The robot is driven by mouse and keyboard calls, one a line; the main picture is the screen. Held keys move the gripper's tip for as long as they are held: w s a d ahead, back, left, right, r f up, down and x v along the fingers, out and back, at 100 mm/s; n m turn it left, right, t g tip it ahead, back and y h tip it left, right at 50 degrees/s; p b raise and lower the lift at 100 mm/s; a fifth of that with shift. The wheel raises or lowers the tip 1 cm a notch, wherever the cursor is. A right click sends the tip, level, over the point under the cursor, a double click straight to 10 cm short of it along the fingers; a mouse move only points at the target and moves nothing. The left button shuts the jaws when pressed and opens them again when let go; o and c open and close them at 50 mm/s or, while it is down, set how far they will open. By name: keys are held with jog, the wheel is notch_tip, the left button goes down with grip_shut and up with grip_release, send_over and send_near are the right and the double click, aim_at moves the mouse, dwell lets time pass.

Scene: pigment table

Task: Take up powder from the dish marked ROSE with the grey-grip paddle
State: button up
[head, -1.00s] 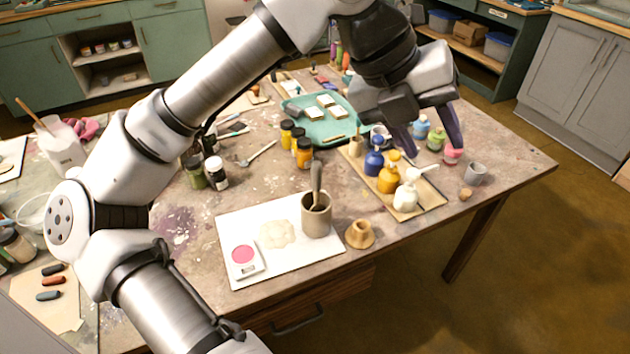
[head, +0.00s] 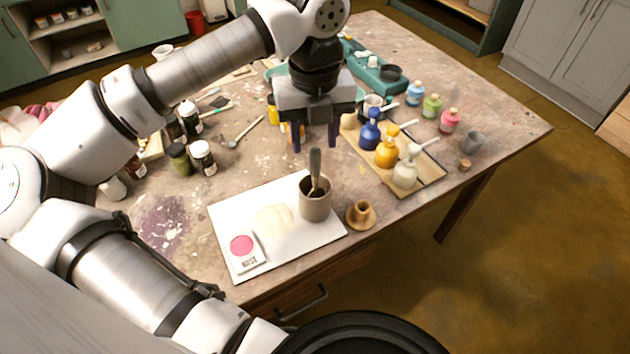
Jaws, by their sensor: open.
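A paddle with a grey grip (head: 315,167) stands upright, leaning slightly, in a grey-brown cup (head: 316,205) on a white board (head: 300,247). Its lower end is hidden inside the cup. A round dish of pink powder (head: 241,246) sits at the board's left end, with a small tag in front whose lettering is too small to read. My gripper (head: 315,146) points down, open and empty, with its dark fingers apart. In the picture its fingertips are at the height of the paddle's top, one on either side; I cannot tell the depth between them.
A pale powder heap (head: 273,219) lies between dish and cup. A small wooden stand (head: 361,214) is right of the cup. Pump bottles (head: 387,153) stand on a tray to the right. Jars (head: 203,157) stand to the left. The table's front edge is close to the board.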

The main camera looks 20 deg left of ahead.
aim_at(315, 149)
jog(key=shift+w+f+p, duration=0.15)
jog(key=shift+f+p, duration=0.35)
jog(key=shift+f, duration=1.2)
jog(key=shift+w+f+p, duration=0.1)
jog(key=shift+f+p, duration=0.35)
jog(key=shift+f, duration=1.2)
grip_shut()
jog(key=shift+r, duration=0.1)
notch_tip(315, 149, up, 20)
jog(key=b, duration=0.2)
jog(key=shift+b, duration=0.3)
